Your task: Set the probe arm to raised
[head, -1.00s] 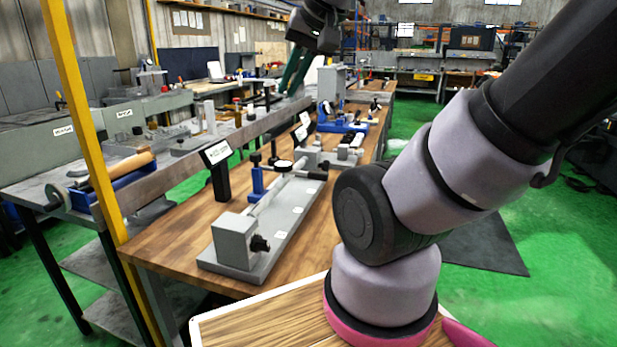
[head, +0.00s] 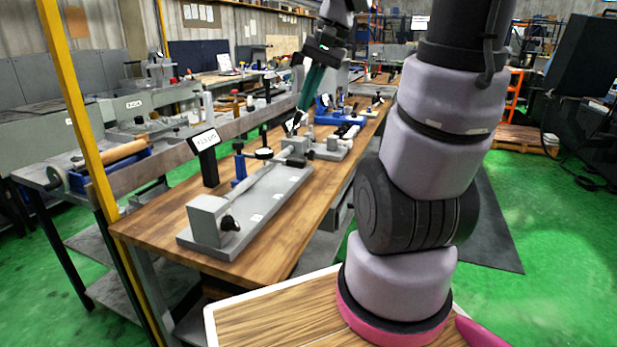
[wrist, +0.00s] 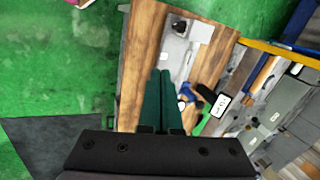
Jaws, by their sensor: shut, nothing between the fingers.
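The grey bench fixture (head: 262,211) lies on the wooden bench, with a grey block (head: 209,219) at its near end and a pale bar along it. A blue post (head: 240,166) with a round dial (head: 264,153) stands at its left side. I cannot tell clearly which part is the probe arm, or its setting. My gripper (head: 302,108) has dark green fingers, shut and empty, pointing down above the far part of the bench.
A black stand with a label (head: 207,160) is left of the fixture. A yellow post (head: 82,130) rises at the bench's left corner. More devices, one blue (head: 325,112), stand farther along the bench. Green floor (head: 560,230) is open at right.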

